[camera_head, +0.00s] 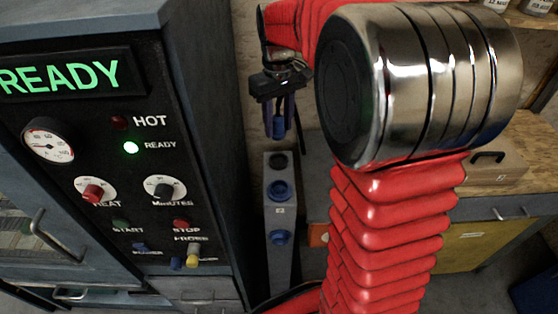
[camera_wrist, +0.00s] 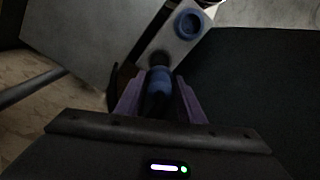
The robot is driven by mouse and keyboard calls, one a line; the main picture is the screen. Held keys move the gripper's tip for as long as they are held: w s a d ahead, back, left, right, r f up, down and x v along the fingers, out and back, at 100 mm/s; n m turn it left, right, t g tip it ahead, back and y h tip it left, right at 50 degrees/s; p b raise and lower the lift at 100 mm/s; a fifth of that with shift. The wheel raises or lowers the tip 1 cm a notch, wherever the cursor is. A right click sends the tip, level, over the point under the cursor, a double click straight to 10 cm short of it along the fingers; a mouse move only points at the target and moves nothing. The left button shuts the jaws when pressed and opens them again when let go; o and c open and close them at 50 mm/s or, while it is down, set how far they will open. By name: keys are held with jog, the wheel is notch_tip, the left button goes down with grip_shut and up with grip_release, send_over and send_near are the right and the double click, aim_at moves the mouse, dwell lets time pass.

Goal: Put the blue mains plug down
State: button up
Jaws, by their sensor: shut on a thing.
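My gripper (camera_head: 281,118) hangs fingers-down in the head view, above a narrow grey socket post (camera_head: 281,222). It is shut on the blue mains plug (camera_head: 279,127), whose blue body shows between the fingers. In the wrist view the plug (camera_wrist: 159,78) sits between the two purple fingers of my gripper (camera_wrist: 160,100). The post's top face (camera_wrist: 157,42) lies beyond it there. Two blue round sockets show on the post, an upper one (camera_head: 281,191) and a lower one (camera_head: 281,237). A dark round socket (camera_head: 278,161) is nearest the plug. Whether the plug touches it I cannot tell.
A dark control cabinet (camera_head: 130,185) with a lit READY sign, dial, knobs and coloured buttons stands close on the left. A bench with a tan case (camera_head: 494,168) and a yellow-fronted cupboard (camera_head: 455,245) is on the right. My red arm hides part of the middle.

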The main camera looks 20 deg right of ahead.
jog(key=shift+f, duration=0.15)
jog(key=shift+f, duration=3)
jog(key=shift+f, duration=0.1)
jog(key=shift+s+f, duration=0.1)
jog(key=shift+f, duration=1.65)
jog(key=o, duration=1.3)
jog(key=shift+f, duration=0.1)
jog(key=shift+c, duration=0.2)
